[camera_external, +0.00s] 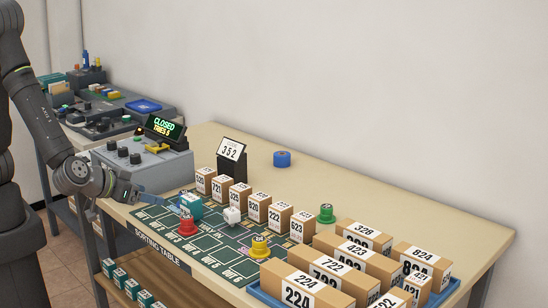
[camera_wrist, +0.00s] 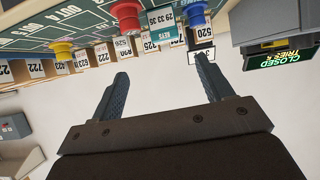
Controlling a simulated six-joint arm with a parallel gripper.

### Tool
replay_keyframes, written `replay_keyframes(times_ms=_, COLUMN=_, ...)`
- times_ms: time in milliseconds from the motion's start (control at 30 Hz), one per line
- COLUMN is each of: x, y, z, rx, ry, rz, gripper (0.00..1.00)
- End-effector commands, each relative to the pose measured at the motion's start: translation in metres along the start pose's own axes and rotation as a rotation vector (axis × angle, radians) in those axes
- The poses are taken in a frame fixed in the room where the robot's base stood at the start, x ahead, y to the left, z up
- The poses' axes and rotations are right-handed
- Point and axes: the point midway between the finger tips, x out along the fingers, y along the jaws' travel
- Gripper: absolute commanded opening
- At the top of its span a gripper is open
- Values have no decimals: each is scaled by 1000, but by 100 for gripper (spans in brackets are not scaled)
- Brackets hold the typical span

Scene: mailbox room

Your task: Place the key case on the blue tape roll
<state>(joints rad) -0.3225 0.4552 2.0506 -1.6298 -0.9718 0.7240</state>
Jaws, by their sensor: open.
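The key case, a small teal box (camera_external: 191,205) with a white label, stands on the green sorting mat near the table's left edge. In the wrist view the key case (camera_wrist: 165,32) shows upside down, beyond and between my fingertips, with a gap. My gripper (camera_external: 170,202) is low at the table's left edge, pointing toward the case. In the wrist view its two fingers (camera_wrist: 163,66) are spread and empty. The blue tape roll (camera_external: 282,159) lies alone on the bare table behind the row of boxes, apart from the case.
A blue knobbed piece (camera_wrist: 197,15) is beside the case. Numbered boxes (camera_external: 258,207) and a 352 sign (camera_external: 231,149) lie between case and roll. A grey console (camera_external: 145,165) stands left.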

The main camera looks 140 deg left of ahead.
Motion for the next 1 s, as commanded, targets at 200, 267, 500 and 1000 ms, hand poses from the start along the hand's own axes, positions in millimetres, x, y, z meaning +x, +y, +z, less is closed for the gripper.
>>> replay_keyframes(times_ms=200, x=22, y=-7, z=1, rx=11, ry=3, rz=-27, gripper=73)
replay_keyframes(times_ms=267, x=35, y=-8, z=1, rx=11, ry=3, rz=-28, gripper=73)
replay_keyframes(times_ms=500, x=87, y=-8, z=0, rx=9, ry=3, rz=-25, gripper=73)
replay_keyframes(times_ms=1000, x=134, y=-8, z=-5, rx=7, ry=4, rz=-21, gripper=73)
